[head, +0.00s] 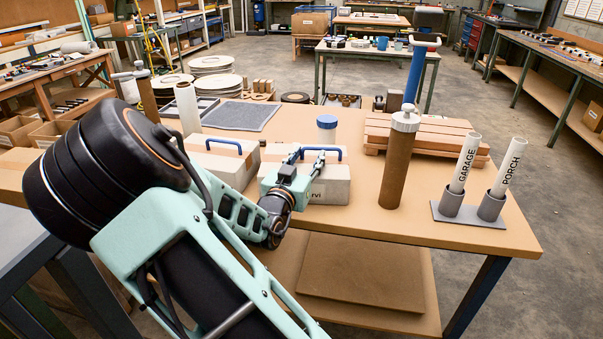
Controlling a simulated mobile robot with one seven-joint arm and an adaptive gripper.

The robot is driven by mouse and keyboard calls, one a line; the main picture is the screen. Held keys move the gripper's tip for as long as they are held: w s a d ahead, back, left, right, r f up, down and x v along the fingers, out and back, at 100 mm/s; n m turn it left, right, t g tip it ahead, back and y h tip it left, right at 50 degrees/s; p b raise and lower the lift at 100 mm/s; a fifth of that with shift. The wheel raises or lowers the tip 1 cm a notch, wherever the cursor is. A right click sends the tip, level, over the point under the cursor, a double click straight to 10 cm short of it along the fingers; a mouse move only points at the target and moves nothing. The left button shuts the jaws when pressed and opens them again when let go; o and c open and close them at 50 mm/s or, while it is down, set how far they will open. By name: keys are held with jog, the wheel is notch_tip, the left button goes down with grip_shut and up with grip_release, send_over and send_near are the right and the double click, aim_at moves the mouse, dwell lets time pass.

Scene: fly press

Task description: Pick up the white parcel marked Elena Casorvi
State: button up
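A white parcel (331,186) with a blue handle on top sits on the workbench. Only the letters "rvi" show on its front; my arm hides the rest of the label. My gripper (303,162) is over the left part of this parcel, close to the handle's left end. Whether its fingers touch the handle or are apart from it cannot be told. Its finger opening is too small and partly hidden to read. A second white parcel (224,162) with a blue handle stands to the left, partly behind my arm, with no readable name.
A brown cylinder with a white cap (398,160) stands just right of the parcel. Two tubes marked GARAGE (466,163) and PORCH (509,167) stand near the right edge. A blue-lidded jar (326,129) and wooden slats (430,139) are behind.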

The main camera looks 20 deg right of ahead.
jog(key=shift+d, duration=0.1)
grip_shut()
jog(key=shift+r, duration=0.1)
dwell(0.4)
jog(key=shift+r, duration=0.15)
jog(key=shift+r+p, duration=0.9)
jog(key=shift+p, duration=0.05)
jog(key=s+a+r+p, duration=0.6)
jog(key=s+r+p, duration=0.5)
jog(key=p, duration=1.1)
jog(key=shift+s, duration=0.7)
